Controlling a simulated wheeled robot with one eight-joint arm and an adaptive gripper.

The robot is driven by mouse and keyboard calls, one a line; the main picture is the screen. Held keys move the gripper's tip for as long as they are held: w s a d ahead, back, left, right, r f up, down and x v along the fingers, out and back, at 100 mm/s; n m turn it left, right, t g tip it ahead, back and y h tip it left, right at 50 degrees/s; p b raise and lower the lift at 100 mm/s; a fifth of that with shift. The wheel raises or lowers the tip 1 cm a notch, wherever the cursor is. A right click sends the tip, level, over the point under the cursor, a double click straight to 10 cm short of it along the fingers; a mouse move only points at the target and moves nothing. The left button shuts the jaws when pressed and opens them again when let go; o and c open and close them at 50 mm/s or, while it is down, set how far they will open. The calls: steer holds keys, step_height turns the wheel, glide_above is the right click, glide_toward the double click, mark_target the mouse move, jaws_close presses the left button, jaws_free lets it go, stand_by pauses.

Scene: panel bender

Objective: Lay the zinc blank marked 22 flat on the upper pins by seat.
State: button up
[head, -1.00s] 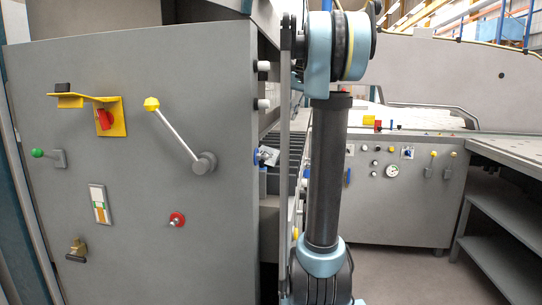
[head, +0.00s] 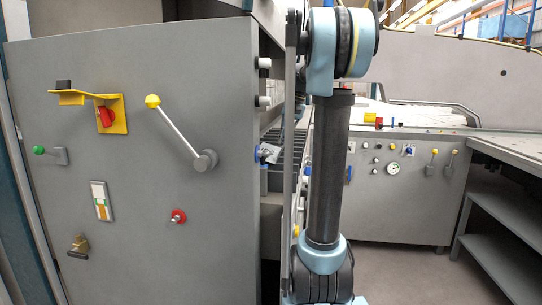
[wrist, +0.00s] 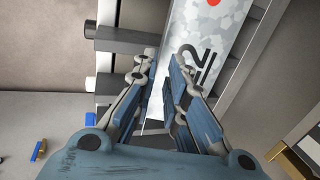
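A zinc blank (wrist: 192,32) with a mottled silver face shows in the wrist view, beyond my fingers. A black 2 and a red dot are on it; the rest of its marking is hidden by my right finger. My gripper (wrist: 163,62) has its two fingers apart, with part of the blank's pale surface seen between them. I cannot tell whether the fingers touch it. In the head view a small silvery piece (head: 268,153) shows at the grey cabinet's right edge; I cannot tell if it is the blank. My gripper is hidden there. I cannot make out which pins are the upper pins.
The large grey cabinet (head: 130,245) fills the left, with a yellow-knobbed lever (head: 182,136) standing out from it. White stubs (head: 263,101) project from its right edge.

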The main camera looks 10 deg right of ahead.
steer(key=shift+w+d+x, duration=0.15)
steer(key=shift+x, duration=1.15)
steer(key=shift+w+d+x, duration=0.1)
steer(key=shift+d+x, duration=0.05)
steer(key=shift+x, duration=1.2)
steer(key=shift+c, duration=0.2)
jaws_close()
steer(key=shift+r, duration=0.1)
steer(key=shift+d+r, duration=0.2)
steer(key=shift+r, duration=0.35)
step_height(320, 180, up, 6)
steer(key=shift+f, duration=0.1)
steer(key=s+d, duration=0.3)
steer(key=d, duration=0.6)
steer(key=s+d, duration=0.3)
steer(key=d, duration=0.6)
steer(key=shift+d, duration=0.3)
